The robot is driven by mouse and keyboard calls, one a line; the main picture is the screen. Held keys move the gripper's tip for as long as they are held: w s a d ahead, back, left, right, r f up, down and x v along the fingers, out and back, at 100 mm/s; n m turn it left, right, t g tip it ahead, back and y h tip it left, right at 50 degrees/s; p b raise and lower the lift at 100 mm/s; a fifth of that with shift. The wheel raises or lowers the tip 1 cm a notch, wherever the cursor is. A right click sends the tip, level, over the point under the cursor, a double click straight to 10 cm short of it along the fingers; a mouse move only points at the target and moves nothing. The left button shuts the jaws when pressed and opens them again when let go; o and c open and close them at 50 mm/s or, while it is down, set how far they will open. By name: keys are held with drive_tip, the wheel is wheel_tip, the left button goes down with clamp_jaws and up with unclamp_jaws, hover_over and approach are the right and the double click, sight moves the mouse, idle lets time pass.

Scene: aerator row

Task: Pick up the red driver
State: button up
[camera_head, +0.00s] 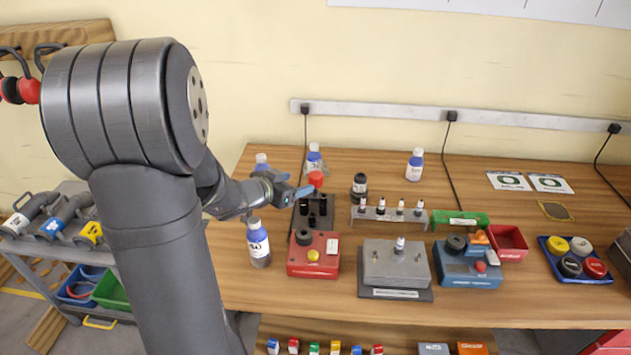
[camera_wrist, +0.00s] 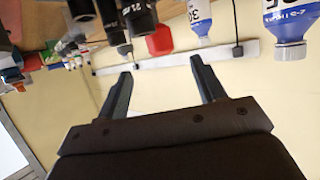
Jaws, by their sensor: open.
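The red driver shows as a red rounded top (camera_head: 316,179) above the back of a black rack (camera_head: 325,221); its lower part is hidden. In the wrist view, the red top (camera_wrist: 159,40) shows beyond the fingertips, beside dark cylinders (camera_wrist: 110,15). My gripper (camera_head: 304,192) is beside the rack, just left of and slightly below the red top in the head view. In the wrist view, my gripper (camera_wrist: 160,76) has its fingers apart with nothing between them. The red top appears clear of both fingers; the exact gap cannot be told.
A white-and-blue bottle (camera_head: 258,243) stands left of the rack, and another bottle (camera_head: 314,160) is behind it. A red control box (camera_head: 313,256) sits in front. A dark bottle (camera_head: 359,187) and a grey rail of small parts (camera_head: 388,216) are to the right.

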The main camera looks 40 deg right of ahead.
sight(312, 176)
drive_tip(key=x, duration=0.9)
drive_tip(key=shift+d+r, duration=0.15)
drive_tip(key=shift+d, duration=0.05)
drive_tip(key=c, duration=1.1)
drive_tip(key=shift+c, duration=0.2)
drive_tip(key=shift+w+r, duration=0.1)
drive_tip(key=shift+r, duration=0.05)
